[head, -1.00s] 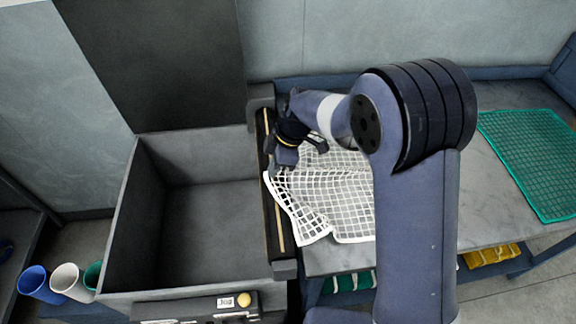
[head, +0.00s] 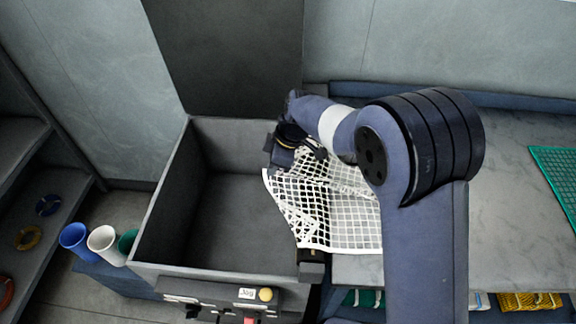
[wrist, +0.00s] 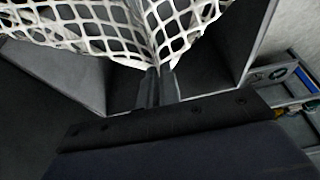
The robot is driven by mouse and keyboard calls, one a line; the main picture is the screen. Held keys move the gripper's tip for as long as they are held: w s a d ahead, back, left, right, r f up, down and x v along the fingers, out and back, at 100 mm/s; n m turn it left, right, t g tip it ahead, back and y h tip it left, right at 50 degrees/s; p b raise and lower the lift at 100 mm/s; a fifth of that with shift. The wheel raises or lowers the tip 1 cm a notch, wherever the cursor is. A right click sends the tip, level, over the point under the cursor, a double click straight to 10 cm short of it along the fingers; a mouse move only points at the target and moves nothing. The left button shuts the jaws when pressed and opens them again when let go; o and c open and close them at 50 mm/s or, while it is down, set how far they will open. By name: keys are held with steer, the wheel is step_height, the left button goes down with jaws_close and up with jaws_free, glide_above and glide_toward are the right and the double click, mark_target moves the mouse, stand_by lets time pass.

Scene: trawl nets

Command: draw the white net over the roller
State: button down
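The white net (head: 345,218) lies from the grey table across the roller (head: 312,257), and its left edge hangs over the grey bin. The net hides most of the roller; only its near end shows. My gripper (head: 277,158) is at the net's far left corner, above the bin's right side. In the wrist view the gripper's fingers (wrist: 157,86) are close together, with the net (wrist: 95,28) gathered at their tips. My arm hides part of the net's right side.
The open bin (head: 150,215) is empty, with a control panel (head: 225,298) on its front. Blue, white and green cups (head: 102,243) stand to its left. A green net (head: 562,175) lies on the table (head: 500,215) at right.

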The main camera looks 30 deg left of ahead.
step_height(320, 180, down, 9)
steer(key=b, duration=0.7)
steer(key=shift+s+a+b, duration=0.2)
steer(key=shift+a+b, duration=0.1)
steer(key=shift+a, duration=0.1)
steer(key=shift+c, duration=1.4)
jaws_free()
steer(key=shift+r, duration=0.1)
steer(key=r+p, duration=0.2)
steer(key=r+h+p, duration=0.1)
steer(key=p, duration=0.1)
steer(key=d+r+t+h+p, duration=0.1)
steer(key=r+p, duration=0.1)
steer(key=p, duration=0.1)
steer(key=shift+w+r, duration=0.3)
steer(key=shift+r, duration=0.05)
